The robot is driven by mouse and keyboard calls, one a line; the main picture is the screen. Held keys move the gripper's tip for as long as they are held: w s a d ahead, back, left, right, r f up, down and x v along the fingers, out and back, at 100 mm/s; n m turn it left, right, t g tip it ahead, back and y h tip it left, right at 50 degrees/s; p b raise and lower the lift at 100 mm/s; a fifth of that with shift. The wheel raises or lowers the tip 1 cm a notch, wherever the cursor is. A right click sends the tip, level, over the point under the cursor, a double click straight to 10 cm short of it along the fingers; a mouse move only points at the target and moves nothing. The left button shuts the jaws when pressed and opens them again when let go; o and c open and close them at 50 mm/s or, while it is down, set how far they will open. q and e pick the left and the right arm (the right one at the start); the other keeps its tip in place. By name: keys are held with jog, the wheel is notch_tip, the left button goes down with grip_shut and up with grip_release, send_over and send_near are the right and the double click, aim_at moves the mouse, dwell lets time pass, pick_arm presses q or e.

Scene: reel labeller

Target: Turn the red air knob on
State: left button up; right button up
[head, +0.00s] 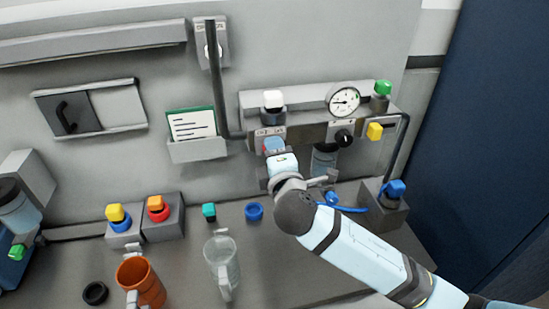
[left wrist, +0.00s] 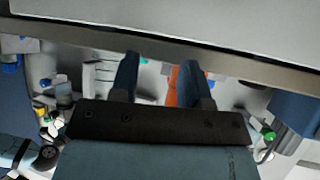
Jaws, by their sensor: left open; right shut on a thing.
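My right gripper (head: 273,146) is at the left end of the grey air unit (head: 310,100), in front of its label plate. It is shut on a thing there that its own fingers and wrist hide. No red knob shows on the open part of the air unit; the place at the gripper fits the red air knob, but I cannot see its turn. The pressure gauge (head: 344,99) is to the right of the gripper; its needle is too small to read. My left gripper (left wrist: 158,75) is open and empty in the left wrist view, away from the air unit.
A white knob (head: 273,99) stands just above the right gripper. An orange mug (head: 141,283) and a clear jug (head: 222,262) stand on the bench, left of my right arm.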

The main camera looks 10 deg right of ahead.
jog(key=shift+m+b, duration=0.45)
jog(key=shift+m, duration=1.15)
jog(key=o, duration=0.9)
jog(key=shift+s, duration=0.1)
jog(key=s+b, duration=0.2)
jog(key=s, duration=1.1)
jog(key=shift+s, duration=0.35)
